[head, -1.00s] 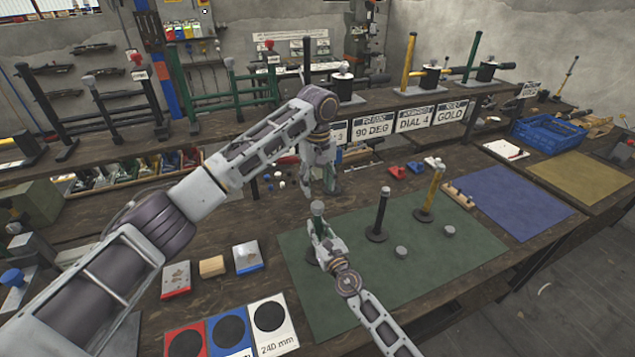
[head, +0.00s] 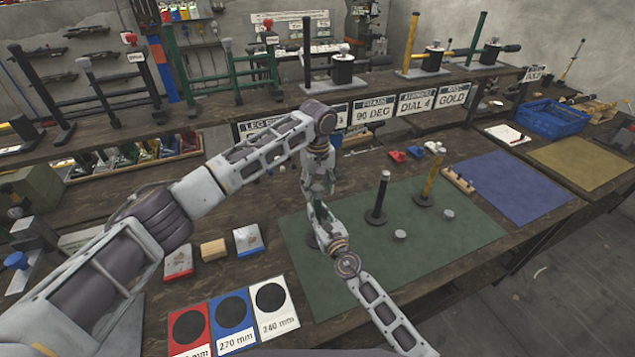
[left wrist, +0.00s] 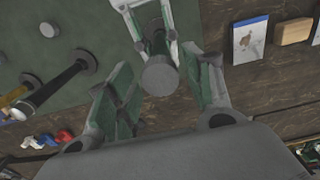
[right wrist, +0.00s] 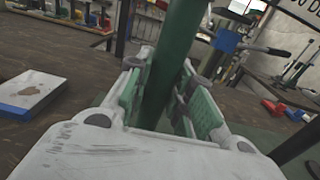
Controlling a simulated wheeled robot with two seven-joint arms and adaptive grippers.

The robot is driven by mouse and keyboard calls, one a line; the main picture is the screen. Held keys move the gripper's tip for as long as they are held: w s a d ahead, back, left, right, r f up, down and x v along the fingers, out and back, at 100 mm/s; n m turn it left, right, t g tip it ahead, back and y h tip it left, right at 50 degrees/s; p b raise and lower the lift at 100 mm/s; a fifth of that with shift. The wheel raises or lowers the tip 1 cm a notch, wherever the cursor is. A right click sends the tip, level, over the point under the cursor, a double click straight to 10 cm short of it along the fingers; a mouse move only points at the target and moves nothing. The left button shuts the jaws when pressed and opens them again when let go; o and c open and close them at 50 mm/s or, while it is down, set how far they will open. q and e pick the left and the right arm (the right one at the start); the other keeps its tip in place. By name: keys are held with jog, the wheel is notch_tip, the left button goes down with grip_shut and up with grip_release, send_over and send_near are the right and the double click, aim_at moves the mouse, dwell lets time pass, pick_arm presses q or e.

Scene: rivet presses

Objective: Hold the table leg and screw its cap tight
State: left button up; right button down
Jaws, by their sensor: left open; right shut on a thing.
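The green table leg (right wrist: 178,45) stands upright between the fingers of my right gripper (right wrist: 165,85), which is shut on it. In the head view my right gripper (head: 322,222) is low over the green mat, and the arms mostly hide the leg. A round grey cap (left wrist: 160,77) sits at the leg's top end in the left wrist view. My left gripper (left wrist: 165,70) is open, with one finger on each side of the cap, seemingly apart from it. In the head view my left gripper (head: 318,185) points down directly above my right gripper.
A black leg (head: 380,198) and a yellow leg (head: 430,182) stand on the green mat (head: 440,260). Two loose grey caps (head: 400,236) (head: 448,215) lie nearby. Small boxes (head: 213,249) and marked size cards (head: 232,312) are at left. A blue mat (head: 515,190) lies right.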

pick_arm(q)
jog(key=c, duration=1.1)
jog(key=shift+o, duration=0.2)
jog(key=shift+m, duration=0.4)
